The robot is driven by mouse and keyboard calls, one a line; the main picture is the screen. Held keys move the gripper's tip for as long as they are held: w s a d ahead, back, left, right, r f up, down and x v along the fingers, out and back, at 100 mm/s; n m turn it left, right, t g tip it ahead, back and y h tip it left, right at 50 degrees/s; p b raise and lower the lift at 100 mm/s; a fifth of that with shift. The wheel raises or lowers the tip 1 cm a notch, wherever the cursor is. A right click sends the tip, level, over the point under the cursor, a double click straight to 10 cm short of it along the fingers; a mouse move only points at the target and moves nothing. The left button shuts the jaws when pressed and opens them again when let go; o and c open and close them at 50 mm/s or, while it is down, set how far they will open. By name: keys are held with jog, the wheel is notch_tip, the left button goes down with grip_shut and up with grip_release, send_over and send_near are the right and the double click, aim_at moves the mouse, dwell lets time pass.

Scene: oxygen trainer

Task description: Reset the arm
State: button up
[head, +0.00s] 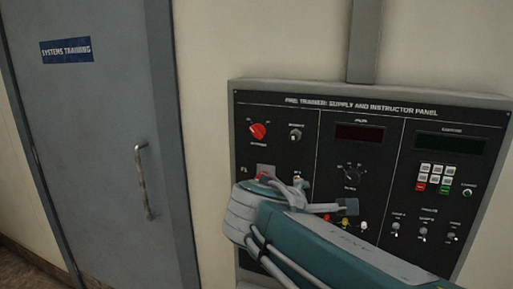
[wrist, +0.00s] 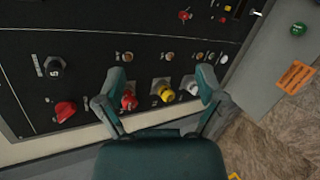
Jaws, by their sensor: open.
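My gripper (wrist: 165,88) is open in the wrist view, its two fingers spread in front of the panel's lower part. In the head view my teal and grey arm reaches up from the lower right across the trainer panel (head: 300,125). It hides part of the panel's lower left. My fingertips cannot be made out there.
A red rotary knob (head: 258,131) sits at the panel's upper left. A keypad (head: 435,178) is at the right. A grey door (head: 95,120) with a handle (head: 145,182) stands left of the panel. Brown floor (wrist: 270,140) shows at the right in the wrist view.

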jog(key=s+d+f+m+g+y, duration=0.2)
jog(key=s+d+f+m+y, duration=0.1)
jog(key=s+f+m, duration=0.4)
jog(key=s+d+f+m+g+y, duration=0.3)
jog(key=s+f+m, duration=0.5)
jog(key=s, duration=0.3)
jog(key=shift+s+d+f+m+y, duration=0.2)
jog(key=shift+d+m+y, duration=0.2)
jog(key=shift+d+m, duration=0.15)
jog(key=shift+r, duration=0.1)
